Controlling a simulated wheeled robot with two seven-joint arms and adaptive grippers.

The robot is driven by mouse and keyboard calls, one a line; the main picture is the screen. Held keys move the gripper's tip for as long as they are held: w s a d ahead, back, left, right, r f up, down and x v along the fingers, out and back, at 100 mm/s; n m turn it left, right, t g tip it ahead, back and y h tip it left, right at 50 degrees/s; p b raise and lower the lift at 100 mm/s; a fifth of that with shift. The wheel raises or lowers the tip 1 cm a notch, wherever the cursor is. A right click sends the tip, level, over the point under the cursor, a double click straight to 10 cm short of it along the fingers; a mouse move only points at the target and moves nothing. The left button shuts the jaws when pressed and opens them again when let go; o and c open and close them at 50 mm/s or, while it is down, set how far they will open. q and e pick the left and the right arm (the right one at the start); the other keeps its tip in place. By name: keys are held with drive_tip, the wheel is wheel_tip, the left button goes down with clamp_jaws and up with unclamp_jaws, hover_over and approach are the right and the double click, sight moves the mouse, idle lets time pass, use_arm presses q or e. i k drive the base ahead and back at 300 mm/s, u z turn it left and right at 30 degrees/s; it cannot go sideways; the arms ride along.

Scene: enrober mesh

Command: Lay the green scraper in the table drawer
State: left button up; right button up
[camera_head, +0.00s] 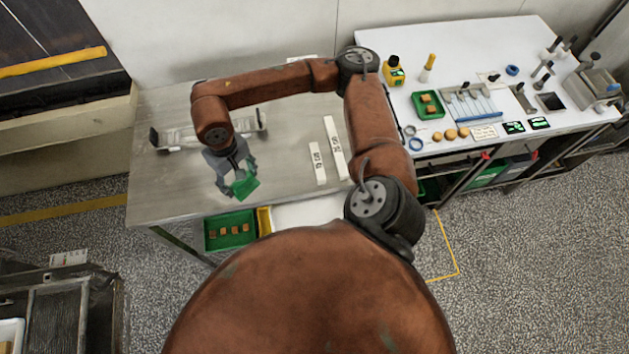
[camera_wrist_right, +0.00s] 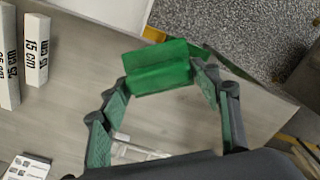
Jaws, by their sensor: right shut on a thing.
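The green scraper (camera_head: 246,187) is in my right gripper (camera_head: 236,181), above the front left part of the steel table (camera_head: 185,200). In the right wrist view, the scraper (camera_wrist_right: 158,68) sits between the fingertips of my right gripper (camera_wrist_right: 160,84). The fingers are shut on it, and its flat green face shows. The table drawer (camera_head: 305,212) appears as a pale, pulled-out surface at the table's front edge, right of the scraper. My own body hides part of it. My left gripper is not in view.
A green tray (camera_head: 212,236) with several orange-brown pieces is at the table's front, beside a yellow item (camera_head: 264,221). Two white labelled bars (camera_head: 318,163) (camera_head: 335,148) lie on the table. A metal fixture (camera_head: 178,138) stands behind the gripper. A white bench (camera_head: 470,65) holds many items.

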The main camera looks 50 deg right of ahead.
sight(316, 221)
drive_tip(key=u, duration=1.55)
drive_tip(key=k, duration=1.3)
drive_tip(key=z, duration=0.65)
